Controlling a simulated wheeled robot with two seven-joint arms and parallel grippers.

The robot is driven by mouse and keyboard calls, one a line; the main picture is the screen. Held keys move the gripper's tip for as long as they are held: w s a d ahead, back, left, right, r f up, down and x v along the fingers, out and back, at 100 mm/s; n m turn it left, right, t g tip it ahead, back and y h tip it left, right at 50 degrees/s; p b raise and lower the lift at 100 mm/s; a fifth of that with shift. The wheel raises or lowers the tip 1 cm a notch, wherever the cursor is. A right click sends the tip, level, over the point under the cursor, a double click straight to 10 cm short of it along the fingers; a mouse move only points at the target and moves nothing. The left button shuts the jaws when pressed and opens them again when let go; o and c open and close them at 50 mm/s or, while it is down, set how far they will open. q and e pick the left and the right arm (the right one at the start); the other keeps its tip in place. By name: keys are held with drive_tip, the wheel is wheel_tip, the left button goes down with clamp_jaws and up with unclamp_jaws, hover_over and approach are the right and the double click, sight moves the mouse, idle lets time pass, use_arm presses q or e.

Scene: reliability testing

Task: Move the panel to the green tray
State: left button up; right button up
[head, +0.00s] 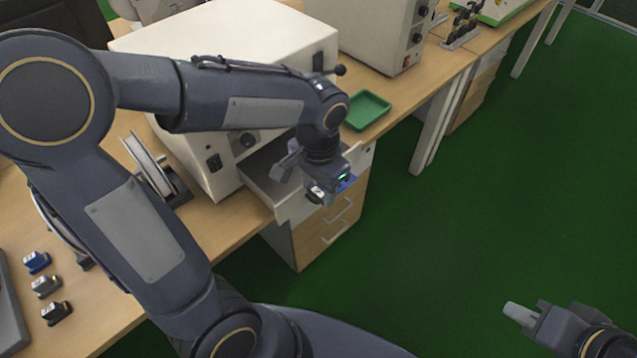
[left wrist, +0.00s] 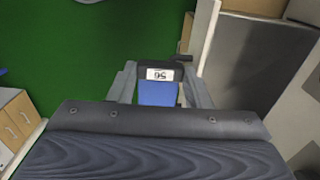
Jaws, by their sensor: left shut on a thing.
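A blue panel (left wrist: 157,92) with a dark top end and a white label reading 56 sits between the two fingers of my left gripper (left wrist: 160,88) in the left wrist view. The gripper is shut on it. In the head view my left gripper (head: 304,178) is in the air in front of the white machine, over its lowered metal flap or drawer. The green tray (head: 368,111) stands on the table, up and right of this gripper, and looks empty. My right gripper (head: 530,315) is at the lower right, away from the table; its finger gap is unclear.
The white machine (head: 220,50) fills the table behind my left arm, with a second machine (head: 385,30) beyond the tray. Small blue, grey and black modules (head: 46,286) line the near left. Drawers (head: 325,235) stand under the table; green floor (head: 470,220) is clear.

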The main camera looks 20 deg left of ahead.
use_arm(q)
drive_tip(key=shift+f+b, duration=2.15)
drive_tip(key=shift+f, duration=1)
drive_tip(key=shift+c, duration=0.3)
drive_tip(key=shift+s+f, duration=0.1)
drive_tip(key=shift+s, duration=0.05)
drive_tip(key=shift+c, duration=0.6)
